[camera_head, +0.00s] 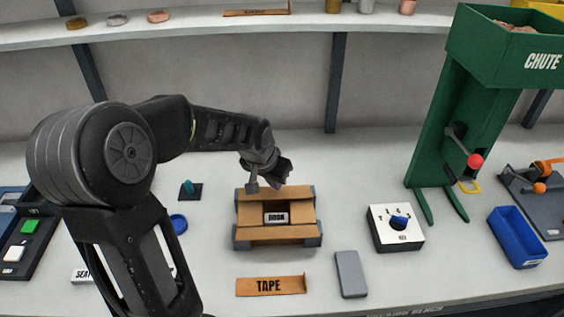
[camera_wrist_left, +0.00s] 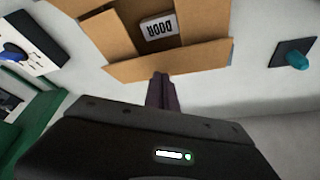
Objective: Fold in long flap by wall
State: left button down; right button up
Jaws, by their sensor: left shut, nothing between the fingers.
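An open cardboard box (camera_head: 241,213) sits mid-table with dark corner blocks at its base. A label reading "DOOR" (camera_head: 276,217) lies inside it. The long flap on the wall side (camera_head: 290,193) shows behind the opening; the near long flap (camera_head: 275,234) lies along the front. In the left wrist view the wall-side flap (camera_wrist_left: 190,63) stretches across, just beyond my fingers. My left gripper (camera_head: 279,182) is shut and empty at the wall side of the box, close to that flap; I cannot tell if it touches. My right gripper is not in view.
A "TAPE" strip (camera_head: 271,286) and a grey block (camera_head: 351,273) lie in front. A dial box (camera_head: 396,228), green chute (camera_head: 440,150) and blue bin (camera_head: 517,238) stand right. A teal knob (camera_head: 188,188) is left. A shelf (camera_head: 220,30) runs along the wall.

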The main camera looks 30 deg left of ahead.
aim_at(275, 194)
pick_arm(q)
jog(key=shift+f, duration=0.25)
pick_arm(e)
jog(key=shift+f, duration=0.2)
pick_arm(q)
jog(key=shift+f+b, duration=0.9)
jog(key=shift+b, duration=0.05)
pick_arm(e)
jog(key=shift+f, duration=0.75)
